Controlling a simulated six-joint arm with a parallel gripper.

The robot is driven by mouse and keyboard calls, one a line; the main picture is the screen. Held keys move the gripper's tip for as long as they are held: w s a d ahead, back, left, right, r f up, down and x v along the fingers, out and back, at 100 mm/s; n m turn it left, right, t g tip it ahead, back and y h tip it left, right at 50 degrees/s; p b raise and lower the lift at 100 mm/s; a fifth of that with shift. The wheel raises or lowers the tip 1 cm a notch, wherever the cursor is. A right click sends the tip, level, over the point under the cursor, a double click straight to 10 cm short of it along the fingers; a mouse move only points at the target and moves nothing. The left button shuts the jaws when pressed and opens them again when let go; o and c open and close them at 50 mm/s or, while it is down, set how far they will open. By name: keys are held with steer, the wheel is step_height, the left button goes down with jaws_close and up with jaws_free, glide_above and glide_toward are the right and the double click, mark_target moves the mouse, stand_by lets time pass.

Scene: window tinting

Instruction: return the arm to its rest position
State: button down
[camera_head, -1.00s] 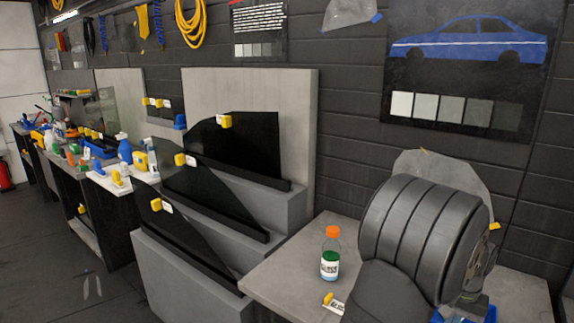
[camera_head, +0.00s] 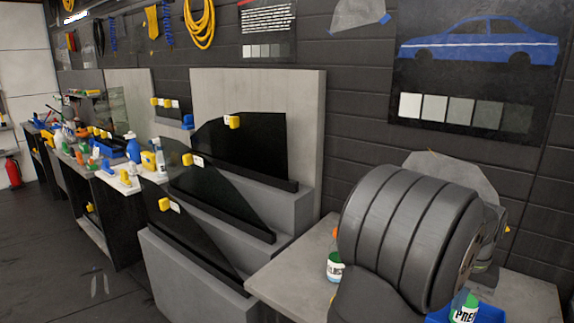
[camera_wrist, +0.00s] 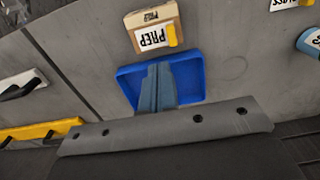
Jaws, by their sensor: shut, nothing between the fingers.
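My gripper (camera_wrist: 158,66) shows in the wrist view as two grey-blue fingers pressed together, with nothing between them. The fingers are seen over a blue tray (camera_wrist: 128,78); I cannot tell how high above it they are. In the head view my thick, dark, ribbed arm fills the lower right and hides the gripper. The blue tray (camera_head: 488,314) shows partly below my arm there.
A bottle (camera_head: 334,268) is partly hidden behind my arm. A green item marked PREP (camera_head: 465,311) is by the tray. Stepped grey stands with dark glass panes (camera_head: 254,140) are left of my arm. In the wrist view a PREP-labelled box (camera_wrist: 153,27) stands beyond the tray.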

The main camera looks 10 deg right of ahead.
steer(key=shift+f, duration=2.15)
